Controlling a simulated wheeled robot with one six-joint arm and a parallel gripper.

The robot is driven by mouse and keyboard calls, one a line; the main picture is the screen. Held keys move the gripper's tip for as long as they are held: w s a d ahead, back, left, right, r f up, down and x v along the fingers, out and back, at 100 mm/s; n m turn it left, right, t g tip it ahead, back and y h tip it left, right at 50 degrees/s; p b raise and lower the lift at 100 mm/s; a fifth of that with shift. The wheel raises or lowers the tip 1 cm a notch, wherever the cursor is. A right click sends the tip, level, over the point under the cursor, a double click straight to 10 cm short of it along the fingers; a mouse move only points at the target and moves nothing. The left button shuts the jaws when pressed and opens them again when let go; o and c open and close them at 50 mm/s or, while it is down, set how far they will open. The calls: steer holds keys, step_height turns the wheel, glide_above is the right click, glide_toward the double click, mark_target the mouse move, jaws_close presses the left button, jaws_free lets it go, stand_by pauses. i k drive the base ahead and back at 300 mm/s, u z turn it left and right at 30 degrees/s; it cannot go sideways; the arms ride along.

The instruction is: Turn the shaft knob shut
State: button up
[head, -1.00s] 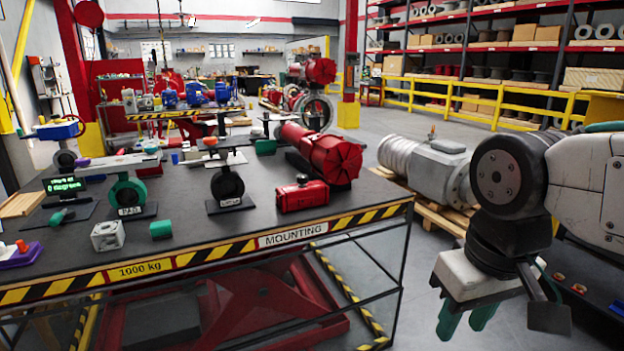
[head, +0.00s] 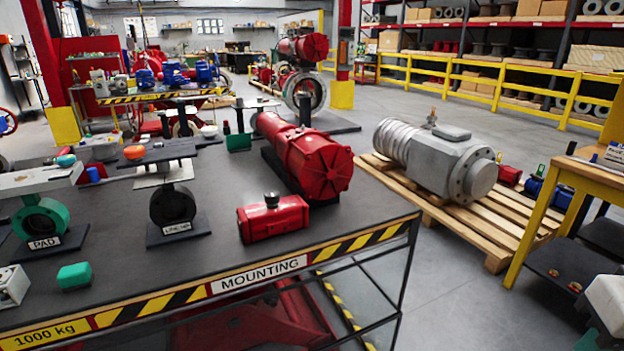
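A small red actuator (head: 273,219) lies on the table near its front edge, with a short black knob (head: 271,199) standing up on its top. I cannot tell for certain that this is the shaft knob, or how it is turned. A larger red actuator (head: 310,160) lies behind it, with a dark upright stub on top.
The table (head: 190,270) has a striped front edge. A grey machine (head: 435,158) rests on a wooden pallet (head: 490,215). A yellow bench (head: 545,215) stands at right. Open floor lies between.

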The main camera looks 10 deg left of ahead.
mark_target(272, 196)
steer(key=u, duration=0.4)
steer(key=i, duration=0.9)
steer(key=u, duration=0.75)
